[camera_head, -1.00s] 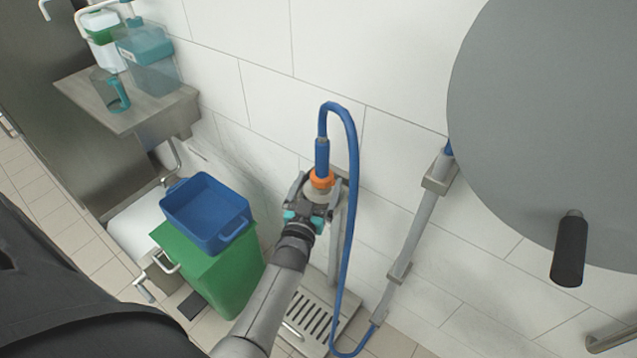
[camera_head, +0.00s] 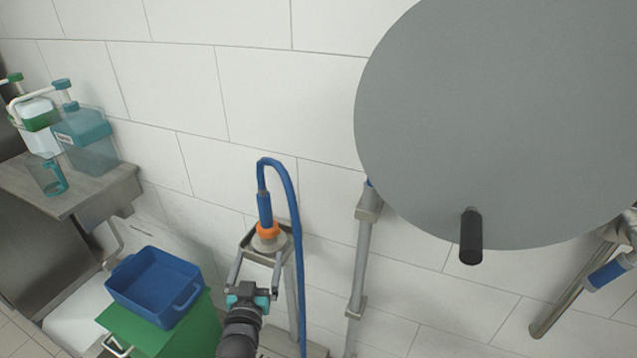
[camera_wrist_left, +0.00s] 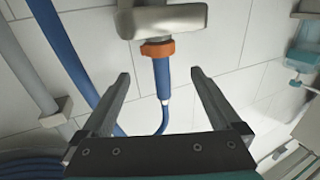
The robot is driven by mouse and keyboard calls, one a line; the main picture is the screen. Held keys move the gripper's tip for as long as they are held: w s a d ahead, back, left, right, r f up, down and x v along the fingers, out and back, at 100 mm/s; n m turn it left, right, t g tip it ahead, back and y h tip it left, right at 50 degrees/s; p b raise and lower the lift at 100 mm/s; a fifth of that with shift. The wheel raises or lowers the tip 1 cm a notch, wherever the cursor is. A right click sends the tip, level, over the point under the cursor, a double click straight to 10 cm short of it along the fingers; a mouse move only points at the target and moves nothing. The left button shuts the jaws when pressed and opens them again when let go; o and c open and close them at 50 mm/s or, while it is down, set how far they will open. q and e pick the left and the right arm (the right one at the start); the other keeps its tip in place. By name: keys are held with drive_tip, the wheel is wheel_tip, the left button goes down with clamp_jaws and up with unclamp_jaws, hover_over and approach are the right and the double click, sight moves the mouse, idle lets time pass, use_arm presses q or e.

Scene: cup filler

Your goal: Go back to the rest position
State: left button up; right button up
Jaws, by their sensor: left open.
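My left gripper (camera_head: 257,277) is in the lower middle of the head view, with its fingers spread just below the hose nozzle's holder. It also shows in the left wrist view (camera_wrist_left: 159,76), open, with nothing gripped. The blue hose nozzle (camera_head: 265,209) with an orange collar stands upright in a grey wall holder (camera_head: 277,243). In the left wrist view the blue nozzle (camera_wrist_left: 161,78) appears beyond the fingertips, inside the gap between them, and not clamped. My right gripper is not in view.
A blue bin (camera_head: 153,287) sits on a green box (camera_head: 190,335) at lower left. A metal shelf (camera_head: 95,190) holds a teal cup (camera_head: 47,175) and dispensers (camera_head: 87,140). A large grey disc (camera_head: 480,110) with a black handle (camera_head: 471,237) fills the upper right. A blue hose (camera_head: 293,220) hangs beside the nozzle.

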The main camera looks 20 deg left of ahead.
use_arm(q)
drive_tip(key=s+d+f+m+g+h, duration=0.2)
drive_tip(key=s+d+f+g, duration=0.2)
drive_tip(key=s+f, duration=0.6)
drive_tip(key=s+d+f+m+g+h, duration=0.15)
drive_tip(key=s+d+f+g, duration=0.45)
drive_tip(key=f, duration=0.8)
drive_tip(key=s+f+m+g, duration=0.1)
drive_tip(key=s+f+g, duration=0.2)
drive_tip(key=s, duration=1.1)
drive_tip(key=s+f+m+g+h, duration=0.1)
drive_tip(key=s+f+g, duration=0.2)
drive_tip(key=s+f, duration=0.5)
drive_tip(key=s, duration=0.6)
drive_tip(key=shift+s, duration=0.25)
